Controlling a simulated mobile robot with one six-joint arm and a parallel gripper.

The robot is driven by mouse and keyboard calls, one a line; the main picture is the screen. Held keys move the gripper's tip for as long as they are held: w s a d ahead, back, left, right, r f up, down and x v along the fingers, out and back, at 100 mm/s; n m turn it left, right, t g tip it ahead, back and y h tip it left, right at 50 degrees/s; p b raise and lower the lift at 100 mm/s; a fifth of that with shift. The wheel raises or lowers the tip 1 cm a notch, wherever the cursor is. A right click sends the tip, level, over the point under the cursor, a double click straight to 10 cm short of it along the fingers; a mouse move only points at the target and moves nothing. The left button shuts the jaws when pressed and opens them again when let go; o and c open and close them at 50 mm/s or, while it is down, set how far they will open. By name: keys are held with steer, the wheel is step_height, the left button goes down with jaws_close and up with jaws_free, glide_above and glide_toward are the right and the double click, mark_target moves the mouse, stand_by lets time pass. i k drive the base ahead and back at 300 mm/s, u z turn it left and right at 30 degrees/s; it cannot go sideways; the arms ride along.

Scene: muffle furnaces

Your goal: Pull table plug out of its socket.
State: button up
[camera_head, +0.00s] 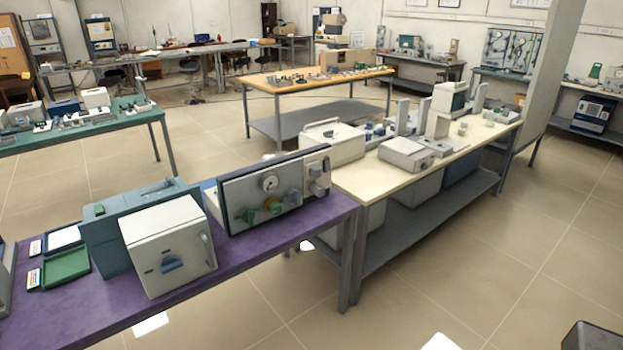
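I cannot make out a table plug or its socket in the head view. A purple-topped table (265,240) stands at the front left. On it is a white furnace-like box (190,238) with a dark handle on its front. To its right stands a dark-framed panel (240,197) with a round gauge and green and yellow knobs. A grey-white unit (316,172) is at the panel's right end. A plug may be hidden or too small to tell. My gripper is not in view.
A cream-topped table (365,185) with several instruments adjoins the purple table at its right. A wooden-topped table (290,85) and a green-topped table (80,135) stand farther back. Open tiled floor (470,260) lies at the right. A grey partition (555,65) rises behind it.

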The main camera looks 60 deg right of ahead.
mark_target(315, 171)
steer(key=u, duration=0.1)
steer(key=k, duration=1.05)
steer(key=z, duration=0.65)
steer(key=i, duration=1)
steer(key=u, duration=0.1)
